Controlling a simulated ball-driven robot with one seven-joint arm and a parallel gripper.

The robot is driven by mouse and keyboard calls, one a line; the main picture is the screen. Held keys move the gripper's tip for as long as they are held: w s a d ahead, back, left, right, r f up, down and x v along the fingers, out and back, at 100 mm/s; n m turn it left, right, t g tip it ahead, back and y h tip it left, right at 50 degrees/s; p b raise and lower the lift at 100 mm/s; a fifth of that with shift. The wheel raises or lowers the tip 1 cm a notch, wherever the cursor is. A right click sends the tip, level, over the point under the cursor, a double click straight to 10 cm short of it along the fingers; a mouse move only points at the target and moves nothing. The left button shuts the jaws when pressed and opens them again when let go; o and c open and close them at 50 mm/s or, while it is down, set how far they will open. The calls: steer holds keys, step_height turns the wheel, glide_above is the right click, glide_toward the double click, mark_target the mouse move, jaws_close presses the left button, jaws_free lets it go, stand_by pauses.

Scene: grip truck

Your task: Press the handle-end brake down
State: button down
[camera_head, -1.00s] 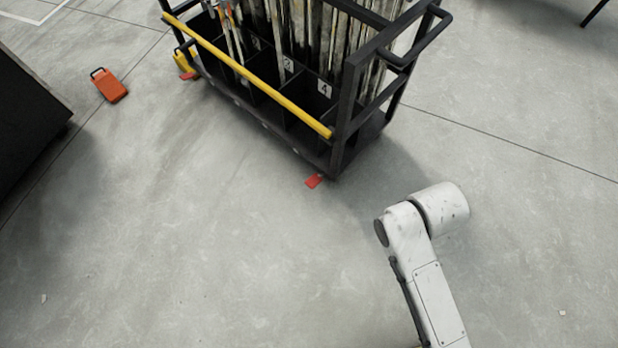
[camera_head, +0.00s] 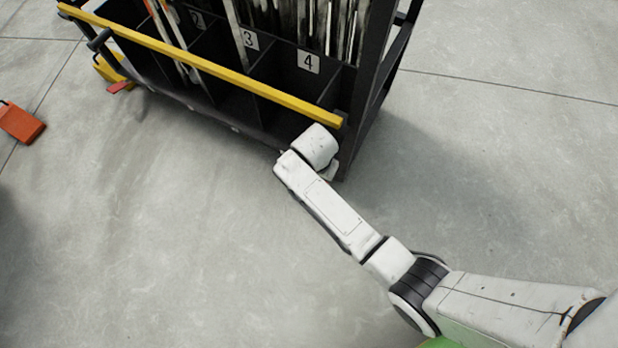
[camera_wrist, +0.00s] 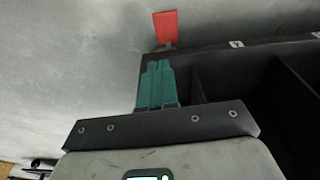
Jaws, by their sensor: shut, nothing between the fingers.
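The grip truck is a black cart with a yellow rail (camera_head: 210,65). In the wrist view a red brake pedal (camera_wrist: 166,26) sticks out from the cart's base edge onto the floor side. My gripper (camera_wrist: 158,64) has teal fingers, closed together and empty. They point toward the pedal, with a small gap between the tips and the pedal in the picture; the height between them is hard to judge. In the head view my arm covers this corner, hiding the gripper and that pedal. Another red pedal (camera_head: 120,87) shows at the cart's far left corner.
Dark compartments numbered 2, 3 and 4 hold several stands and poles. An orange case (camera_head: 20,122) lies on the floor at the left. A yellow item (camera_head: 108,68) sits by the far left corner. The concrete floor in front is clear.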

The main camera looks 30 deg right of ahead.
steer(key=f+b, duration=0.2)
steer(key=f, duration=0.2)
steer(key=w+f+b, duration=0.1)
steer(key=f+b, duration=0.2)
steer(key=f, duration=0.2)
steer(key=f+b, duration=0.3)
steer(key=f, duration=0.1)
steer(key=shift+w+d+f, duration=0.2)
steer(key=shift+w+d, duration=0.05)
steer(key=shift+w, duration=0.05)
steer(key=shift+s+a+f+b, duration=0.15)
steer(key=shift+a+f+b, duration=0.1)
steer(key=shift+f+b, duration=0.25)
steer(key=shift+s+p, duration=0.1)
steer(key=shift+p, duration=0.25)
